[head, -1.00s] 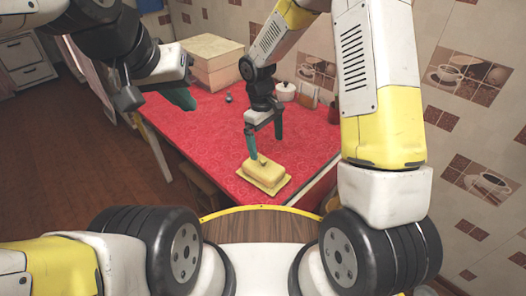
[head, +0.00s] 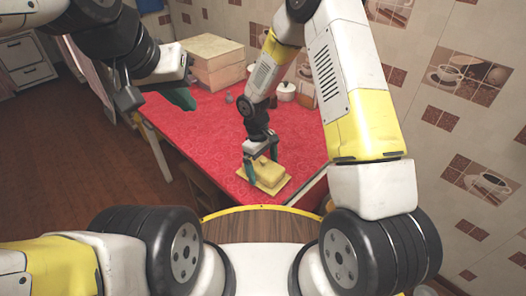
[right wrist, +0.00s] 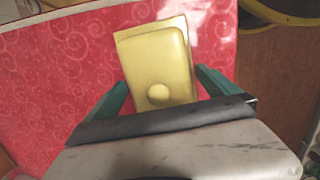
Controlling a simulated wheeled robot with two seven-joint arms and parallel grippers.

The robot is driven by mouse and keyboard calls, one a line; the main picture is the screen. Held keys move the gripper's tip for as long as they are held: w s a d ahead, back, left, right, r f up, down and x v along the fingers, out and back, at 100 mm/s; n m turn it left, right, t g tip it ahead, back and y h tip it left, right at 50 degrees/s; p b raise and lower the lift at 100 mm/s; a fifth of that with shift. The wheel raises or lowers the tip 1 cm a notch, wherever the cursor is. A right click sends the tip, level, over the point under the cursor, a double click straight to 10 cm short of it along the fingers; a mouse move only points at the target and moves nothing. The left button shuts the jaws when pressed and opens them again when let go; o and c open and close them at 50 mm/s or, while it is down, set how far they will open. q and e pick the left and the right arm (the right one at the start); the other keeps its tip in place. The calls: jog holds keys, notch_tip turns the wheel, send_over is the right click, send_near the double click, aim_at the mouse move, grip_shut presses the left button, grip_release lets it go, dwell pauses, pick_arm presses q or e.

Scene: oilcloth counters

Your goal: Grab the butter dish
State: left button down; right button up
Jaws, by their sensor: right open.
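The yellow butter dish (head: 264,176) sits on the red patterned counter near its front corner. It has a domed lid with a round knob on a flat base plate. In the right wrist view the butter dish (right wrist: 158,62) lies ahead of and between the two green fingers. My right gripper (head: 262,168) is open above the dish, its fingers on either side of it; I cannot tell whether they touch it. The right gripper's fingers also show in the right wrist view (right wrist: 162,90). My left gripper (head: 180,98) hangs at the upper left, away from the dish; its jaw opening is unclear.
The red counter (head: 215,140) has free room left of the dish. Cardboard-coloured boxes (head: 212,62) stand at the back. A white lidded pot (head: 286,91) and a small grey ball (head: 229,98) are behind my right gripper. A tiled wall (head: 440,130) bounds the right side.

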jog(key=shift+c, duration=0.2)
jog(key=c, duration=2)
jog(key=shift+c, duration=0.2)
jog(key=shift+r, duration=0.1)
